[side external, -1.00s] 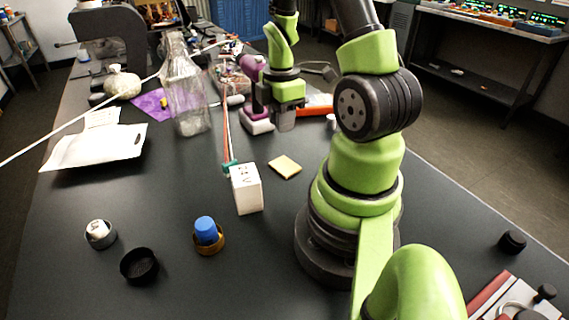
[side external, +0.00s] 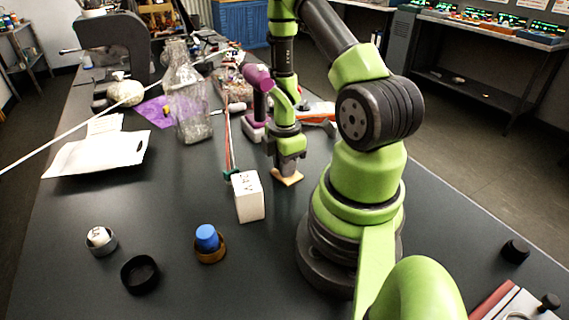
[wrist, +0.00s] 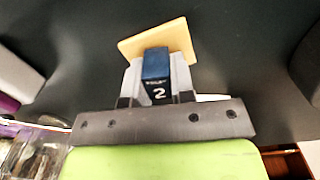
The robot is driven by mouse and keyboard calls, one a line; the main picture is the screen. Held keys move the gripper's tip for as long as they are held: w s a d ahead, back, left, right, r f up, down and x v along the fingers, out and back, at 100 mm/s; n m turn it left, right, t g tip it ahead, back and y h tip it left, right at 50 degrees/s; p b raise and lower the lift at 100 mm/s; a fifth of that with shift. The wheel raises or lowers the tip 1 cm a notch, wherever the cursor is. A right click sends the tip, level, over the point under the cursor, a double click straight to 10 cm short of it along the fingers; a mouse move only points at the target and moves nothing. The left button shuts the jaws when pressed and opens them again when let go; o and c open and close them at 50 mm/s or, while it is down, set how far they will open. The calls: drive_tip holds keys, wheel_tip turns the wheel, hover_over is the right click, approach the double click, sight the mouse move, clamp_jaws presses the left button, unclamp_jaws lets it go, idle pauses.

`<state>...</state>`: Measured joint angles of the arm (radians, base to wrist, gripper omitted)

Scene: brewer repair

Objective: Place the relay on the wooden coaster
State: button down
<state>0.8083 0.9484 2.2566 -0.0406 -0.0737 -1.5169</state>
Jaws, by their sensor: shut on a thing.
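My gripper (side external: 287,165) points down over the wooden coaster (side external: 289,181), a small tan square on the dark bench. In the wrist view, my gripper (wrist: 157,80) is shut on a dark blue block marked "2", the relay (wrist: 155,66), with a finger on each side. The coaster (wrist: 180,36) lies beyond and partly behind the relay there. In the side external view my gripper hides the relay and part of the coaster. Whether the relay touches the coaster cannot be told.
A white box (side external: 249,200) stands just left of the coaster. A blue cylinder (side external: 206,238) in a brown ring, a black ring (side external: 140,274) and a white piece in a grey ring (side external: 100,240) are nearer left.

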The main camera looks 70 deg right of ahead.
drive_tip(key=shift+f, duration=0.1)
drive_tip(key=c, duration=1)
unclamp_jaws()
